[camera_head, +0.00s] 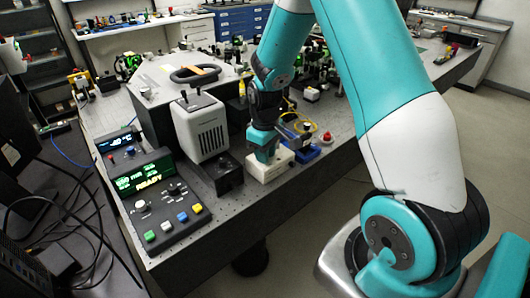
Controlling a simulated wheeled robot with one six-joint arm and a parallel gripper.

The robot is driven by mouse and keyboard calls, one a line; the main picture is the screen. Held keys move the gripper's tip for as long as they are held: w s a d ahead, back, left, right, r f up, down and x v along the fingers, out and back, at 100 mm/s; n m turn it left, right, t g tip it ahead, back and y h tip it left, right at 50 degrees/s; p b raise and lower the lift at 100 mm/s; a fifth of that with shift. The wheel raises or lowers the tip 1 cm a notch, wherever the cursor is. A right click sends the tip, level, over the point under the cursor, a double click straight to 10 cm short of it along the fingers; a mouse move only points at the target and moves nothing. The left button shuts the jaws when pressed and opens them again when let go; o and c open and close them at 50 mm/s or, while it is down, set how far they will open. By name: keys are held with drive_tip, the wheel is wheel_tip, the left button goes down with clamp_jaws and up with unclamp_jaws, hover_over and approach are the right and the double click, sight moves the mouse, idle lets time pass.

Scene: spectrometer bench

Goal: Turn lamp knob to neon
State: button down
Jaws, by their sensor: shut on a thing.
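My gripper (263,155) points down onto the top of a small white box (280,171) near the front edge of the bench. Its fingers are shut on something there. The gripped part is hidden by the fingers; by its place it looks like the lamp knob on that box. No label or neon mark can be read, so the knob's setting cannot be told.
Left of the white box stand a black box (229,178) and a grey vented housing (201,128). A console (165,214) with knobs, coloured buttons and a green "READY" display is at the left.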

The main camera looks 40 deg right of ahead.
drive_tip(key=shift+m, duration=0.3)
drive_tip(key=m, duration=0.4)
drive_tip(key=shift+w+a+m, duration=0.1)
drive_tip(key=shift+m, duration=2.5)
drive_tip(key=c, duration=1)
unclamp_jaws()
wheel_tip(320, 180, up, 18)
drive_tip(key=shift+f+b, duration=0.25)
drive_tip(key=shift+b, duration=0.5)
drive_tip(key=shift+a, duration=0.1)
